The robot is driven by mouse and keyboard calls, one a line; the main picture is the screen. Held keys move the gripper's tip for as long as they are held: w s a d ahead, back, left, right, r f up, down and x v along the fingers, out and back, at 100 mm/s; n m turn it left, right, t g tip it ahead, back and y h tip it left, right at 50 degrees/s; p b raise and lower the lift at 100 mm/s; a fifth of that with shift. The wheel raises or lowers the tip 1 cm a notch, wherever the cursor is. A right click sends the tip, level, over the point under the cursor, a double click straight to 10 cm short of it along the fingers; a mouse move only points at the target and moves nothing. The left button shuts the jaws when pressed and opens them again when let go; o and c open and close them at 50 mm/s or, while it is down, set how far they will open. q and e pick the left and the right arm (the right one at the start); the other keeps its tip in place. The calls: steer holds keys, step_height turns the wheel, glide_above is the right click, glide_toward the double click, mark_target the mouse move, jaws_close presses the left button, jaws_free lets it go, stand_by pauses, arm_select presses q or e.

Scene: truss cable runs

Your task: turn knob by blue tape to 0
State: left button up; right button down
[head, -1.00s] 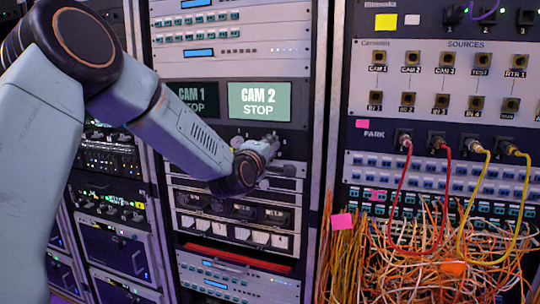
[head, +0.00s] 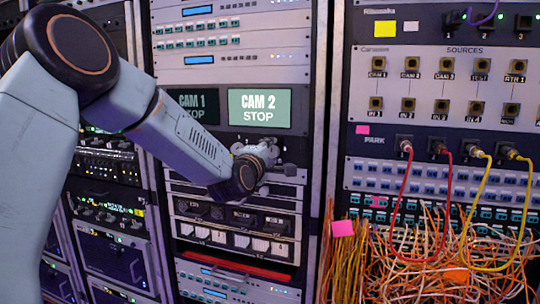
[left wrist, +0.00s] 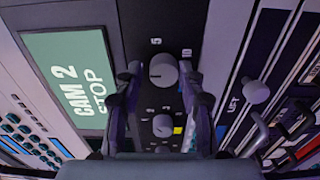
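My left gripper (head: 270,158) is in front of the panel below the CAM 2 screen in the head view. In the left wrist view its two fingers (left wrist: 160,80) are apart, one on each side of a round grey knob (left wrist: 163,70). The knob has a pale pointer line and the marks 5 and 10 nearby. I see a narrow gap on each side; touching cannot be told. A second knob (left wrist: 162,125) sits between the fingers nearer the palm, with yellow tape (left wrist: 177,130) beside it. No blue tape shows clearly. My right gripper is not in view.
The CAM 2 screen (head: 260,108) reads STOP, just above the gripper. To the right, red and yellow cables (head: 395,205) hang from a patch panel over tangled orange cables. A knob (left wrist: 255,90) and a handle (left wrist: 258,130) stick out right of the fingers.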

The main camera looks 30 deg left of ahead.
arm_select(q)
steer(key=shift+o, duration=1)
steer(key=shift+f, duration=0.15)
steer(key=shift+s+d, duration=0.1)
steer(key=shift+s, duration=0.15)
steer(key=v, duration=1.1)
steer(key=shift+s, duration=0.3)
